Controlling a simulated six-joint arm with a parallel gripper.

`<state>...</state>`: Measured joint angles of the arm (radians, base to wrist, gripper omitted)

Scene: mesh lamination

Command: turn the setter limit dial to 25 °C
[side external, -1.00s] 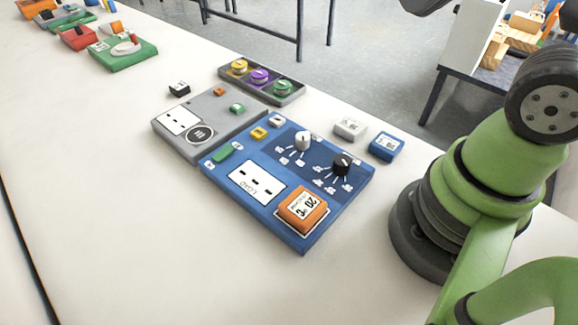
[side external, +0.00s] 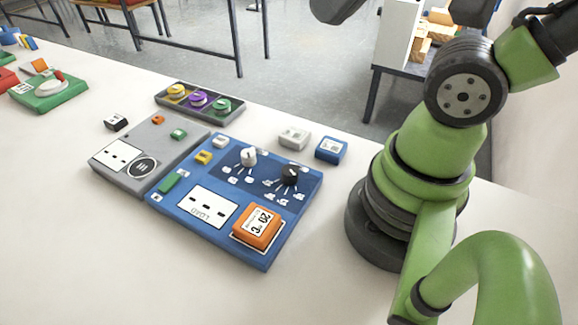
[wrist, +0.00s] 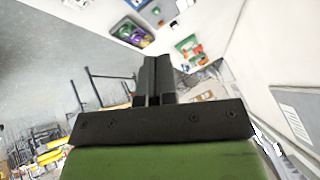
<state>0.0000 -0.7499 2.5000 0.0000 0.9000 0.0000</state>
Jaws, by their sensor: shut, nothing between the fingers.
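In the side view a blue panel (side external: 183,208) lies on the white table. On its dark area are two dials, a white knob (side external: 249,156) and a black knob (side external: 290,175), each with small white labels around it. The labels are too small to read, so I cannot tell which one is the setter limit dial or where it points. An orange block (side external: 257,228) with a display sits at the panel's front corner. My gripper (wrist: 154,62) shows only in the wrist view, shut and empty, away from the panel.
A grey panel (side external: 142,163) adjoins the blue one. A dark tray (side external: 213,112) with yellow, purple and green knobs lies behind. White (side external: 294,138) and blue (side external: 331,150) blocks stand behind the blue panel. A green board (side external: 48,92) is far left. The table's front is clear.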

